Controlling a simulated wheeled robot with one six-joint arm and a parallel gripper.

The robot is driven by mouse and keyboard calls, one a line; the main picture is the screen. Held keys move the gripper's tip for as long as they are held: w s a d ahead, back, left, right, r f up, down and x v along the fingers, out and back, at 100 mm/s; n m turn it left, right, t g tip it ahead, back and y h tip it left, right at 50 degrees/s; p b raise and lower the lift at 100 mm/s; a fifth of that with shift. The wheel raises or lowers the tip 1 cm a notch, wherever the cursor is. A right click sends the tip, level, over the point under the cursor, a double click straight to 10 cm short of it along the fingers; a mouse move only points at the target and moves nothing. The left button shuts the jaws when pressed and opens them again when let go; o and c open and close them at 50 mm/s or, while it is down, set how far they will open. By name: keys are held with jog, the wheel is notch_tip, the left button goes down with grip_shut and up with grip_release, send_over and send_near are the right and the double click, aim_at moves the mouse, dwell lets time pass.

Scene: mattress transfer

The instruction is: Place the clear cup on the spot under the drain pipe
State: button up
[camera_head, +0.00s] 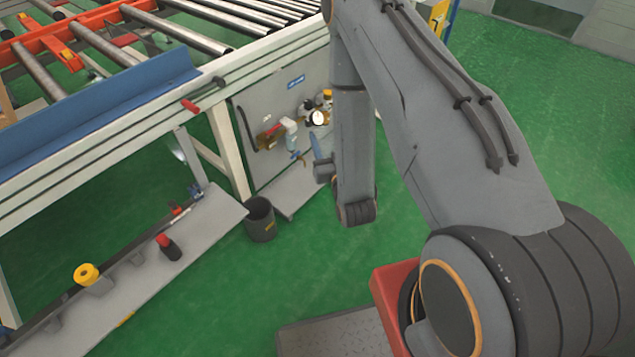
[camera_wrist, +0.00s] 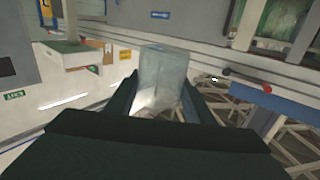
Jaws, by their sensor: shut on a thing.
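The clear cup (camera_wrist: 163,68) is between the two dark fingers of my gripper (camera_wrist: 158,98) in the wrist view. The fingers are shut on its sides, and its far part sticks out beyond them. In the head view my gripper (camera_head: 319,152) shows only in part at the left of my forearm, and I cannot make out the cup there. Pipe fittings with a valve and a round gauge (camera_head: 317,118) are on the grey panel (camera_head: 262,92), left of my forearm. I cannot clearly tell the drain pipe's outlet or the spot under it.
A dark bin (camera_head: 260,220) stands on the green floor below the panel. A grey ledge (camera_head: 150,262) at left carries a yellow roll (camera_head: 87,274) and a dark red-topped bottle (camera_head: 167,246). The roller conveyor (camera_head: 150,30) is above. Open floor lies in front.

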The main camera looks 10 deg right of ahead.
jog(key=w+d+f+n+y+b, duration=0.1)
jog(key=w+f+b, duration=0.5)
jog(key=f+b, duration=0.8)
jog(key=w+d+f+n+y+b, duration=0.15)
jog(key=w+f+b, duration=0.6)
jog(key=f, duration=1.25)
jog(key=w+d+f+y+b, duration=0.2)
jog(key=w+f+b, duration=0.3)
jog(key=f+b, duration=1.05)
jog(key=shift+g+h, duration=0.25)
jog(key=shift+g, duration=0.05)
jog(key=b+x, duration=0.2)
jog(key=x, duration=0.4)
jog(key=f+b+x, duration=0.1)
jog(key=x, duration=0.5)
jog(key=f+b+x, duration=0.1)
jog(key=b+x, duration=0.1)
jog(key=x, duration=0.4)
jog(key=shift+b, duration=0.35)
jog(key=shift+f+b, duration=1.2)
jog(key=shift+f, duration=0.5)
jog(key=shift+f, duration=0.15)
jog(key=o, duration=1.1)
jog(key=shift+o, duration=0.2)
